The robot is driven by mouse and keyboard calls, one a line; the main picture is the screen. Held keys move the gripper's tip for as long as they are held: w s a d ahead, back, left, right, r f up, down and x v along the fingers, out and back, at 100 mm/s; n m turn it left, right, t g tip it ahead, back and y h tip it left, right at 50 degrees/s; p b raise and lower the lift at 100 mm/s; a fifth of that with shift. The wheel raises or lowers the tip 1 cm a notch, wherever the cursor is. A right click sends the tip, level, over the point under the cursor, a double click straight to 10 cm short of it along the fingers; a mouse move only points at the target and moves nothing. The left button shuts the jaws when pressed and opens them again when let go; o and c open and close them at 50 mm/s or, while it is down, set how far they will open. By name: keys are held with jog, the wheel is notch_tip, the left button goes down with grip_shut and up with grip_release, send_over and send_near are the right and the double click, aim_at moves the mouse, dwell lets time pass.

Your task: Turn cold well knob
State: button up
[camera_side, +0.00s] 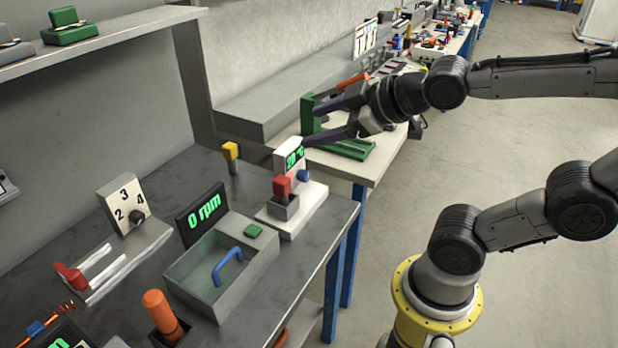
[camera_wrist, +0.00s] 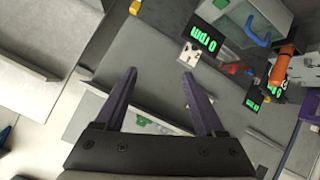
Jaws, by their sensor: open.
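The cold well appears to be the white unit (camera_side: 312,205) at the right end of the grey bench, with a green-lit temperature display (camera_side: 295,158). A round blue knob (camera_side: 304,175) sits on its face, beside a red block (camera_side: 282,186) on a grey holder. My gripper (camera_side: 310,125) is open and empty in the side view, with its lower finger near the top of the display and apart from the knob. Both spread fingers also show in the wrist view (camera_wrist: 159,74). I cannot make out the knob in the wrist view.
A grey box with a blue handle (camera_side: 228,267) and a "0 rpm" display (camera_side: 201,213) stand left of the unit. A yellow-topped post (camera_side: 231,151) is behind it. A green stand (camera_side: 345,147) is on the adjoining table. An orange cylinder (camera_side: 160,312) stands in front.

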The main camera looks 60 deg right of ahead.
jog(key=w+d+f+n+t, duration=0.25)
jog(key=w+n, duration=0.25)
jog(key=w, duration=0.3)
jog(key=m+h, duration=0.3)
jog(key=m, duration=0.2)
send_near(308, 177)
jog(key=x, duration=0.9)
jog(key=shift+w, duration=0.2)
grip_shut()
